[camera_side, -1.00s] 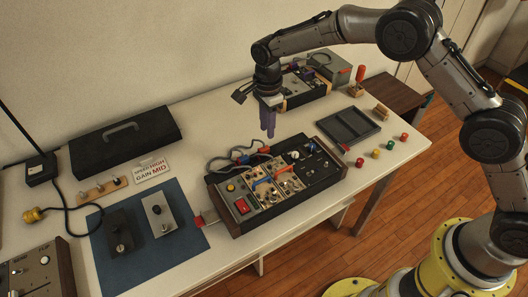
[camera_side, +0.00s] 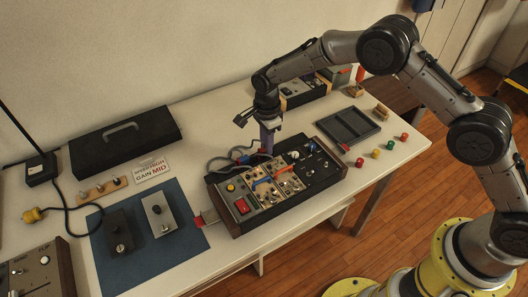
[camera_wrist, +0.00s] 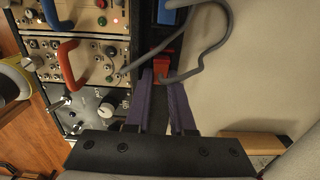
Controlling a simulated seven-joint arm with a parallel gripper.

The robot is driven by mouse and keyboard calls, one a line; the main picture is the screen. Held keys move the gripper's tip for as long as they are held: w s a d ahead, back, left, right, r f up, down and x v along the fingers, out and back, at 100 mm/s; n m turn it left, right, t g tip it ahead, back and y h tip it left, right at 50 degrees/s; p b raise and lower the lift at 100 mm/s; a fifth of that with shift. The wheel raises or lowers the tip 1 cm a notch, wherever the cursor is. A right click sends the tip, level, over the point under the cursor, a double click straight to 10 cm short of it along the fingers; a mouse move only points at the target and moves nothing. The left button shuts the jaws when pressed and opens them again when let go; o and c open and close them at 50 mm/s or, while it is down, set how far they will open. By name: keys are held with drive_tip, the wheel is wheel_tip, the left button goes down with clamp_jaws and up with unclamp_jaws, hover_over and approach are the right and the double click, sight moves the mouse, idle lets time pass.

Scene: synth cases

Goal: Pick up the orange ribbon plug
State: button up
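The orange ribbon plug (camera_wrist: 161,62) sits at the back edge of the wood-sided console (camera_side: 327,178), with a grey cable running from it. In the wrist view it shows just ahead of and between the tips of my purple fingers. In the side view the plug (camera_side: 262,151) is partly hidden by my gripper (camera_side: 268,148), which points down just over it. My gripper also shows in the wrist view (camera_wrist: 160,78), with its fingers apart; I see no clear contact with the plug. A blue plug (camera_wrist: 168,12) is beside it on the same edge.
Orange and blue patch handles (camera_wrist: 70,62) stand on the console's panels. A grey cable (camera_wrist: 205,62) loops close to my fingers. A dark tray (camera_side: 348,126) lies to the right, a black case (camera_side: 124,139) to the left. Another console (camera_side: 302,91) is behind.

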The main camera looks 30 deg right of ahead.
clamp_jaws()
drive_tip(key=shift+r, duration=0.1)
drive_tip(key=shift+r, duration=0.45)
wheel_tip(320, 180, up, 2)
drive_tip(key=shift+r, duration=0.25)
drive_tip(key=s+d+r, duration=0.4)
drive_tip(key=s+r, duration=0.8)
drive_tip(key=s, duration=0.1)
drive_tip(key=shift+d+r, duration=0.2)
drive_tip(key=shift+r, duration=0.05)
drive_tip(key=shift+s, duration=0.1)
